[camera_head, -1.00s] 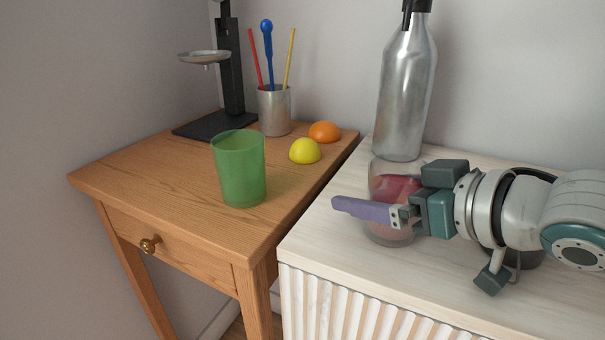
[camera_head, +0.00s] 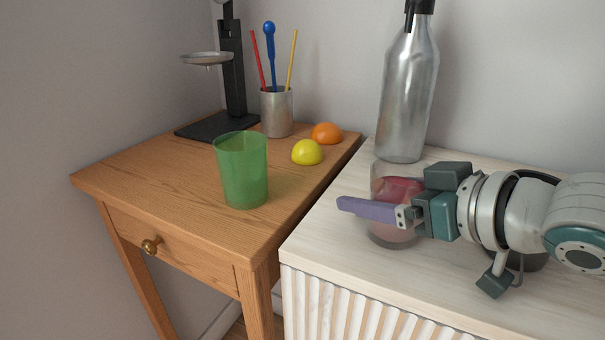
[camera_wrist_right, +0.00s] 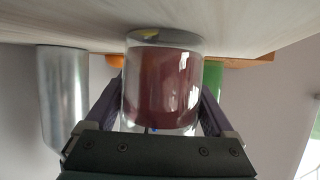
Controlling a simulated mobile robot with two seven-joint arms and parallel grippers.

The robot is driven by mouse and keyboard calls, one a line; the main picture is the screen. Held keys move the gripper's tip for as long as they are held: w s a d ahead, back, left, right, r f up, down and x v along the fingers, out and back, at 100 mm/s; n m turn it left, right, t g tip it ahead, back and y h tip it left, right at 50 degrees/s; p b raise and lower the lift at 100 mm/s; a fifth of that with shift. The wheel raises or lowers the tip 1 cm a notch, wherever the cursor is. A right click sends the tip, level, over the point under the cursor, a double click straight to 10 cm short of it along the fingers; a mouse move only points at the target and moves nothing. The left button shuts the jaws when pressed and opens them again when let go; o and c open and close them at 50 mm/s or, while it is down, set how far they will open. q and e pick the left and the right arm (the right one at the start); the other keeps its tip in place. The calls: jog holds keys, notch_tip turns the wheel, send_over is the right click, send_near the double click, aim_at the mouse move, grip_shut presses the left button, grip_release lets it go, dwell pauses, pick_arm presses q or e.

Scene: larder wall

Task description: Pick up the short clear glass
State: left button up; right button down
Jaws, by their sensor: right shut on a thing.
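The short clear glass (camera_head: 393,236) stands upright on the pale cabinet top. A dark red colour shows in or through its wall; I cannot tell whether it is contents. My right gripper (camera_head: 374,195) comes in level from the right and is shut on the glass, with one purple finger across its near side. The far finger is mostly hidden. In the right wrist view the glass (camera_wrist_right: 161,88) sits between both purple fingers, its base at or very near the pale surface. My left gripper is not in view.
A tall silver bottle (camera_head: 408,100) stands close behind the glass. On the wooden table (camera_head: 160,190) to the left are a green cup (camera_head: 242,172), a yellow half-fruit (camera_head: 307,153), an orange one (camera_head: 326,133), a metal utensil cup (camera_head: 277,112) and a black stand (camera_head: 234,75).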

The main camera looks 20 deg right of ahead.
jog(key=shift+r, duration=0.35)
